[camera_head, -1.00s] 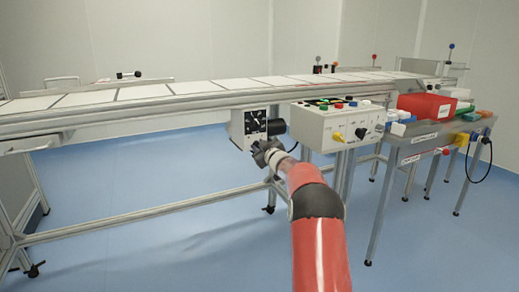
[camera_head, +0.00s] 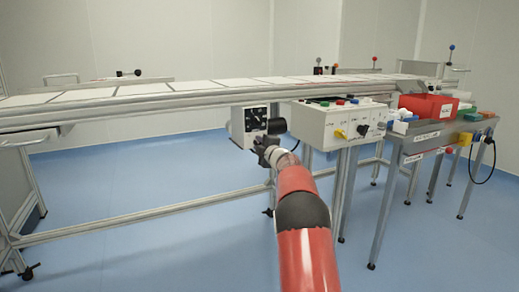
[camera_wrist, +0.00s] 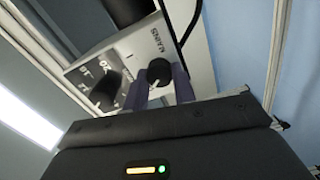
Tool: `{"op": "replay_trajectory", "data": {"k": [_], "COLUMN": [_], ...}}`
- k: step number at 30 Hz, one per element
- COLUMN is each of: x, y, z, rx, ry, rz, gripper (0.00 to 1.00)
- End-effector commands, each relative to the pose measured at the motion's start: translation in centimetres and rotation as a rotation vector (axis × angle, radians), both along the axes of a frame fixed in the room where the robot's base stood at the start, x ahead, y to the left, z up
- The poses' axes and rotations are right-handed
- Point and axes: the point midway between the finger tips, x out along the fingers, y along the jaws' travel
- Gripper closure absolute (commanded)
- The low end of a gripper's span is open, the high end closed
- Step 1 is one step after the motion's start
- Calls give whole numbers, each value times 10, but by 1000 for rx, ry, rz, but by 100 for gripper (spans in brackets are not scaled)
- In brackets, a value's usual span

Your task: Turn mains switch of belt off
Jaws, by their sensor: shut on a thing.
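The grey belt control box (camera_head: 238,124) hangs below the conveyor's front rail, with dials on its face. In the wrist view the box (camera_wrist: 124,48) fills the upper middle, tilted. Its black round mains knob (camera_wrist: 158,71) sits beside the printed word MAINS. My gripper (camera_wrist: 161,84) has its two purple fingers on either side of this knob and is shut on it. In the head view my gripper (camera_head: 266,147) is at the lower right of the box and hides part of its face, so the mains knob cannot be made out there.
A larger black dial (camera_wrist: 106,92) is close to my left finger. The conveyor belt (camera_head: 180,88) runs above the box. A white button box (camera_head: 325,124) stands right of my arm, and a side table (camera_head: 418,140) with a red bin (camera_head: 428,106) is farther right.

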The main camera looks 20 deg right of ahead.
Motion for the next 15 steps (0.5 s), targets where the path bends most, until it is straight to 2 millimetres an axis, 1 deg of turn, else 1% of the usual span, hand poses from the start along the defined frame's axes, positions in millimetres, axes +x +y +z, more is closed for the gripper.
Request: {"op": "replay_trajectory", "data": {"k": [1,6,15], "x": [0,0,0], "y": [0,0,0], "z": [-4,-4,-4], "rx": [-32,-125,-202], "ry": [2,0,-3], "rz": [0,1,1], "gripper": [96,96,96]}}
